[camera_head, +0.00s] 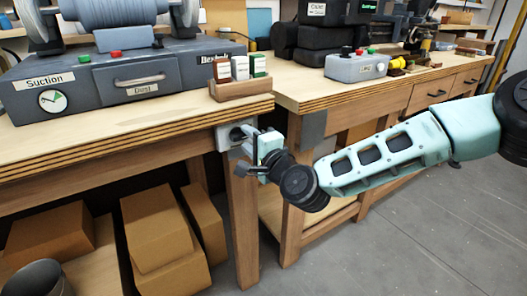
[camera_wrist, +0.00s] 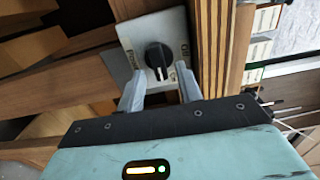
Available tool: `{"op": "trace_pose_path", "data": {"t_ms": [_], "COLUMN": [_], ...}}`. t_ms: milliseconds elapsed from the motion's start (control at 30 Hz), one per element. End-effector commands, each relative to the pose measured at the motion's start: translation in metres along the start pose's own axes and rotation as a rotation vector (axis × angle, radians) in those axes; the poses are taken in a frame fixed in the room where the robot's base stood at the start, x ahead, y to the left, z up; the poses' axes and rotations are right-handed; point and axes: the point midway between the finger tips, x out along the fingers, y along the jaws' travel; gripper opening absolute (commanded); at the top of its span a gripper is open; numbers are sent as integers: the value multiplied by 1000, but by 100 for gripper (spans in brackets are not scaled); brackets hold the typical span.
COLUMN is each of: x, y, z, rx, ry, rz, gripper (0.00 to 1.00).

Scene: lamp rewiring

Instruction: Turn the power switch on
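The power switch is a light grey plate (camera_wrist: 143,34) with a black rotary knob (camera_wrist: 158,56), seen in the wrist view. A white pointer mark on the knob points toward my gripper. In the head view the switch plate (camera_head: 224,138) sits on the workbench's front edge above a leg, partly hidden by my gripper (camera_head: 243,151). The knob lies just beyond the tips; contact cannot be told.
The workbench top (camera_head: 180,112) overhangs close to my gripper. It holds a grey suction box (camera_head: 120,82) and a wooden block with small cartons (camera_head: 240,88). Cardboard boxes (camera_head: 160,235) stand under the bench. The floor (camera_head: 400,240) at the lower right is clear.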

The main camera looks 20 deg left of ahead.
Motion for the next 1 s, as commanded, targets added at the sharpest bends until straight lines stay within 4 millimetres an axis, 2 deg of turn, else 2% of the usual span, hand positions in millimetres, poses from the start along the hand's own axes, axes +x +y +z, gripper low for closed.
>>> {"op": "trace_pose_path", "data": {"t_ms": [167, 500, 700, 833, 1000], "x": [-24, -103, -144, -160, -170], "y": [-1, 0, 0, 0, 0], "z": [-1, 0, 0, 0, 0], "rx": [-1, 0, 0, 1, 1], "ry": [0, -1, -1, 0, 0], "rz": [0, 3, 2, 1, 1], "gripper": [35, 35, 35, 35, 35]}}
